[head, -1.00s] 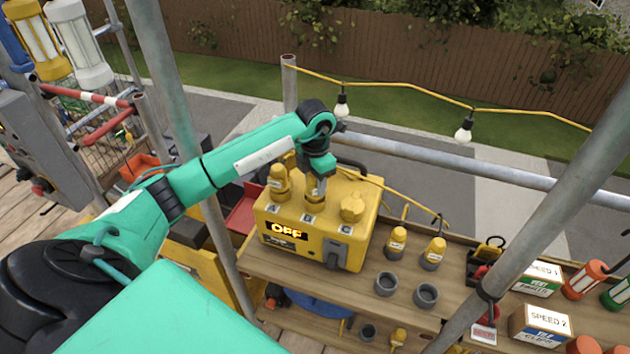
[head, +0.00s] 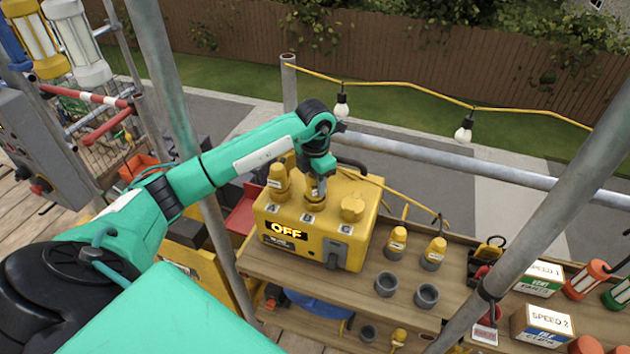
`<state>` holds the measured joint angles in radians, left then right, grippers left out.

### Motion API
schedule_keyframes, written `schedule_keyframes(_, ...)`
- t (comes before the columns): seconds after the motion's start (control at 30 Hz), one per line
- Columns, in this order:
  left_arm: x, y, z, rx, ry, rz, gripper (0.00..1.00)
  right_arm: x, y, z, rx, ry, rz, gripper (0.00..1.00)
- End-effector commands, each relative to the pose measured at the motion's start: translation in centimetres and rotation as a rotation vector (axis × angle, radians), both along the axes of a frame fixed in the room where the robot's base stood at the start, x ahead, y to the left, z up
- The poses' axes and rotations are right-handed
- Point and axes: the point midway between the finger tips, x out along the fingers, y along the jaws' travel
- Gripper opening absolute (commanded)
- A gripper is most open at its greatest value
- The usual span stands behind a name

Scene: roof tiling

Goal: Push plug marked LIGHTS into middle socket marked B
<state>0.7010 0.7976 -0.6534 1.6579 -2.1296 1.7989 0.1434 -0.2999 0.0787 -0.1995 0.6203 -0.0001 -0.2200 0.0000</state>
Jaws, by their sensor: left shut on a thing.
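A yellow power box (head: 308,250) with an OFF display stands on the wooden shelf. Its top carries sockets marked A, B and C in a row. A yellow plug (head: 278,182) stands upright at A, and a yellow cap (head: 352,207) covers C. My left gripper (head: 317,182) points down over the middle socket B (head: 310,212), shut on a yellow plug (head: 316,197) that is mostly hidden by the gripper. The plug is upright at the socket; I cannot tell how deep it sits, nor read its label. My right gripper is not in view.
Two yellow plugs (head: 397,243) and two grey cups (head: 386,284) stand on the shelf (head: 350,290) right of the box. Scaffold poles (head: 470,170) cross behind and at right. A yellow cable with bulbs (head: 464,131) hangs behind.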

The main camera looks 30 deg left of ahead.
Motion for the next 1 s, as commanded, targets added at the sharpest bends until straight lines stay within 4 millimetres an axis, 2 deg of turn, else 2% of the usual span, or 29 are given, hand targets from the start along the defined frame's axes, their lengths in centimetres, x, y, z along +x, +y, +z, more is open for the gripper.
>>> schedule_keyframes(0.43, 0.0, 0.0, -1.0, 0.000, -0.001, 0.000, 0.13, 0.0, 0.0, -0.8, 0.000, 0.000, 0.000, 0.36)
schedule_keyframes(0.47, 0.0, 0.0, -0.9, 0.000, -0.001, 0.000, 0.44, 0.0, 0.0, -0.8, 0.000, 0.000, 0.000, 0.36)
schedule_keyframes(0.5, 0.0, 0.0, -0.9, 0.000, -0.001, 0.000, 0.49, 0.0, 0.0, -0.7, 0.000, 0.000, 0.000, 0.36)
schedule_keyframes(0.77, 0.0, 0.0, -0.9, 0.000, 0.000, 0.000, 0.49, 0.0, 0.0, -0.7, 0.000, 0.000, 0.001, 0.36)
schedule_keyframes(1.0, 0.0, 0.0, 0.9, 0.000, 0.001, 0.000, 0.49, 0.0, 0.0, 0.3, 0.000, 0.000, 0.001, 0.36)
